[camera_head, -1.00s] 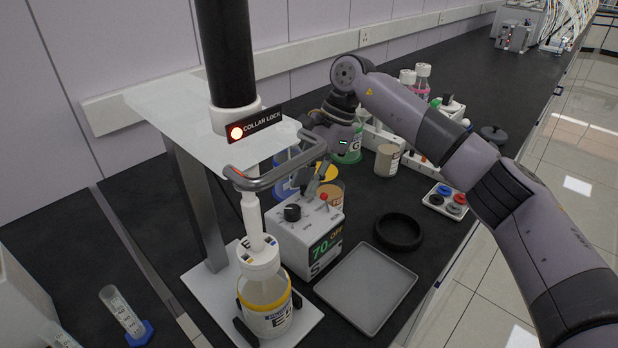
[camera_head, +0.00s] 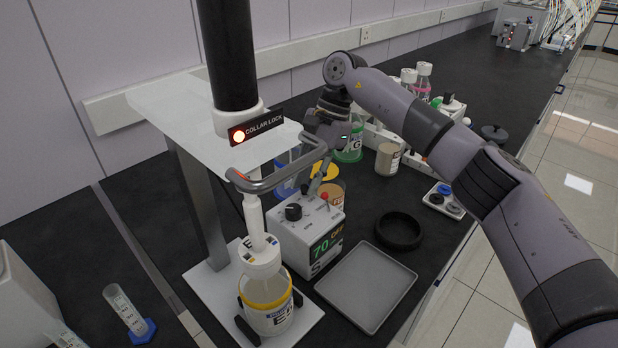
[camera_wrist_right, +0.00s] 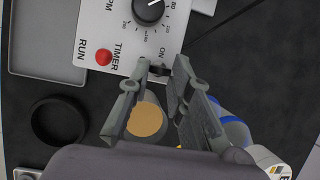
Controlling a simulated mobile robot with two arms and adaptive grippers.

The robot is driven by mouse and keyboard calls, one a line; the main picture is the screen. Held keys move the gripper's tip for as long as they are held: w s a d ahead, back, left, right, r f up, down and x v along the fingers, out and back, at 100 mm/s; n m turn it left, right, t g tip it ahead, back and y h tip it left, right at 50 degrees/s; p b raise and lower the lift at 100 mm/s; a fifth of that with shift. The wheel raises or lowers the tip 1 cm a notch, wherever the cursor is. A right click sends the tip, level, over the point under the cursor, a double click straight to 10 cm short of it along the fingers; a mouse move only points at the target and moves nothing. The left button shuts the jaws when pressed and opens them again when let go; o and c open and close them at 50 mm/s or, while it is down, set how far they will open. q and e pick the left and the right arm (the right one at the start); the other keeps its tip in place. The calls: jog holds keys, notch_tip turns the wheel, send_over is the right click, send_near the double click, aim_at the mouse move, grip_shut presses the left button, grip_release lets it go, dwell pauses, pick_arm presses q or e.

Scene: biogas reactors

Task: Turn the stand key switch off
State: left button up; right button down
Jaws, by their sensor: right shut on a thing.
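The stand's white control box (camera_head: 305,232) is near the middle of the head view, with a display reading 70 and OFF. In the right wrist view its top face (camera_wrist_right: 118,30) shows a black knob (camera_wrist_right: 148,10), a red RUN button (camera_wrist_right: 103,56) and the word ON. The small dark key switch (camera_wrist_right: 160,70) is at the box edge by ON. My right gripper (camera_wrist_right: 161,66) is shut on the key switch, one fingertip on each side. In the head view my right gripper (camera_head: 315,183) comes down behind the knob, and the key is hidden there. My left gripper is out of view.
A curved grey bar (camera_head: 268,184) under the COLLAR LOCK sign (camera_head: 257,127) passes close to my right gripper. A bottle (camera_head: 268,308) stands on the stand base. A grey tray (camera_head: 366,290) and black ring (camera_head: 398,231) lie right of the box. Cups and bottles stand behind.

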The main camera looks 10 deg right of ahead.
jog(key=c, duration=1.5)
grip_release()
jog(key=shift+o, duration=0.2)
jog(key=v, duration=1.2)
